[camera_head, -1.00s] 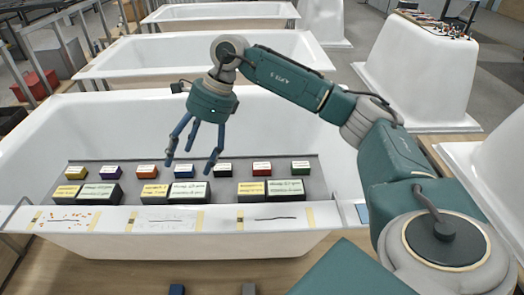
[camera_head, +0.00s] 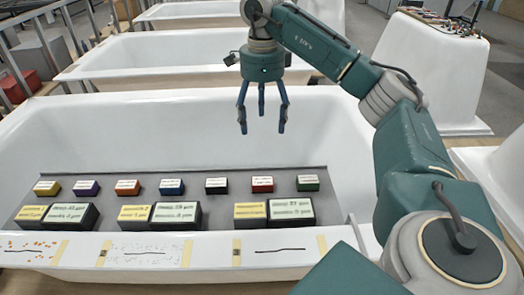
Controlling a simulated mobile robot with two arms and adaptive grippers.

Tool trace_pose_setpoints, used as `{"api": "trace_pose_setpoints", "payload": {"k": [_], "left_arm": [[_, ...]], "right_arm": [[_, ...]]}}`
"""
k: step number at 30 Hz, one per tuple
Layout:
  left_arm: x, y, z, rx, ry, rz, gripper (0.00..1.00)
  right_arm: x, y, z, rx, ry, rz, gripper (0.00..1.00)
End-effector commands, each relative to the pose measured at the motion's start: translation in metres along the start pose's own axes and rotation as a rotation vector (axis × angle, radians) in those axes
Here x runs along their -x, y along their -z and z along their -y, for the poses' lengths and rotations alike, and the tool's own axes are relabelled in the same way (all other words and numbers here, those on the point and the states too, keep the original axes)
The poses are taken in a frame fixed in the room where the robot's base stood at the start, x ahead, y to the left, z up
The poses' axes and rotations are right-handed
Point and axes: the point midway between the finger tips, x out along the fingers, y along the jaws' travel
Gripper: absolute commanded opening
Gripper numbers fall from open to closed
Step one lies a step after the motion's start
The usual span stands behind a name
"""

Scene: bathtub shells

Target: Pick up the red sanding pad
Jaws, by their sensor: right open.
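The red sanding pad (camera_head: 262,185) is a small block with a white label on top. It sits in the back row on the grey board (camera_head: 335,205) in the nearest bathtub, between a black-sided pad (camera_head: 216,186) and a green one (camera_head: 308,183). My right gripper (camera_head: 262,130) hangs above and behind the red pad, fingers pointing down, spread and empty. It is apart from the pad. My left gripper is not in view.
Orange (camera_head: 128,188), blue (camera_head: 172,187), purple (camera_head: 86,188) and yellow (camera_head: 47,188) pads share the row. Larger labelled black blocks (camera_head: 292,211) stand in front. The near tub rim (camera_head: 215,250) carries taped strips. More bathtubs (camera_head: 190,55) stand behind.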

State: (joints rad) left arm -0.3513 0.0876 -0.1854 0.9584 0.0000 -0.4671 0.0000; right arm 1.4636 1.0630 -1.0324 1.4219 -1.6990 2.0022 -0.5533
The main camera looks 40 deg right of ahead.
Motion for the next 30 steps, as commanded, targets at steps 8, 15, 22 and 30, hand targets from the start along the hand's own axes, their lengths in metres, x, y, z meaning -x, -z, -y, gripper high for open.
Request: {"api": "trace_pose_setpoints", "payload": {"k": [8,15,22,30], "left_arm": [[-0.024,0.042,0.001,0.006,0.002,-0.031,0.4],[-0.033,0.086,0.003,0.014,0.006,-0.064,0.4],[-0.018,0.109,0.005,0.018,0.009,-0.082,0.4],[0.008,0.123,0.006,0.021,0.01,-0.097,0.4]], "right_arm": [[-0.058,0.0,0.0,0.001,0.0,0.001,0.72],[-0.122,-0.001,0.0,0.001,0.0,0.001,0.72],[-0.151,-0.001,0.0,0.001,0.0,0.002,0.72],[-0.186,0.0,-0.001,0.001,-0.002,-0.001,0.72]]}}
